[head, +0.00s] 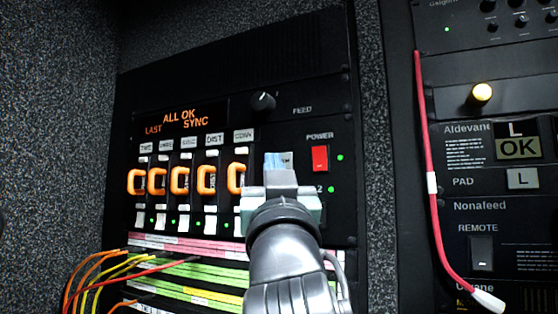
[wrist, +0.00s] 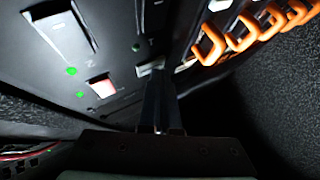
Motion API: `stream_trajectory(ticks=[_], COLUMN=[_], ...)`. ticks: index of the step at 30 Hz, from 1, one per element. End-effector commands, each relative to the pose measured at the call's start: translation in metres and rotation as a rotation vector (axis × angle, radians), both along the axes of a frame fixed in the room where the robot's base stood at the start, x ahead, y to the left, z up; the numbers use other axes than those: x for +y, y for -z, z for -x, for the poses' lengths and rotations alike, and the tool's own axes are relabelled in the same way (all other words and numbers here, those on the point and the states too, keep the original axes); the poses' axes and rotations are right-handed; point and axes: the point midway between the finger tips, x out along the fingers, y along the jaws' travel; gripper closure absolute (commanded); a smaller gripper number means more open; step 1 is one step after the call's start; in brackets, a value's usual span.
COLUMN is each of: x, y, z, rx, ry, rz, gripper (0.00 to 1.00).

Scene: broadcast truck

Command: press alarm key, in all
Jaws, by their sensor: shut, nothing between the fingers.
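The black panel (head: 290,130) has a display (head: 182,122) reading "ALL OK", "LAST" and "SYNC". Below it is a row of labelled slots with orange loop handles (head: 157,182) and small white keys (head: 161,220) beneath. I cannot read "alarm" on any key. My gripper (head: 281,180) is shut and empty, in front of the panel just right of the last handle; it hides the part behind it. In the wrist view its fingers (wrist: 161,105) point at the panel, close to a small pale key (wrist: 150,68). I cannot tell whether they touch.
A red power switch (head: 320,159) with green lights is right of my gripper; it also shows in the wrist view (wrist: 102,86). A knob (head: 263,102) is above. Coloured cables (head: 95,275) hang lower left. A red cable (head: 427,150) crosses the right rack.

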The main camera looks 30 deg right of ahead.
Motion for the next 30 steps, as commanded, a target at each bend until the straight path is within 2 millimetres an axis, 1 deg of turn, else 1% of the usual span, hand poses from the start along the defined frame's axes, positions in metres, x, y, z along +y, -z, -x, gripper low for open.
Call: stream_trajectory(ticks=[5,15,24,30], x=[0.0,0.011,0.012,0.026], y=[0.001,0.002,0.001,0.002], z=[0.0,0.009,0.01,0.02], rx=[0.001,0.0,0.001,-0.002], ry=[0.001,0.0,0.001,-0.001], rz=[-0.001,-0.002,-0.001,0.001], gripper=[1.0,1.0,1.0,1.0])
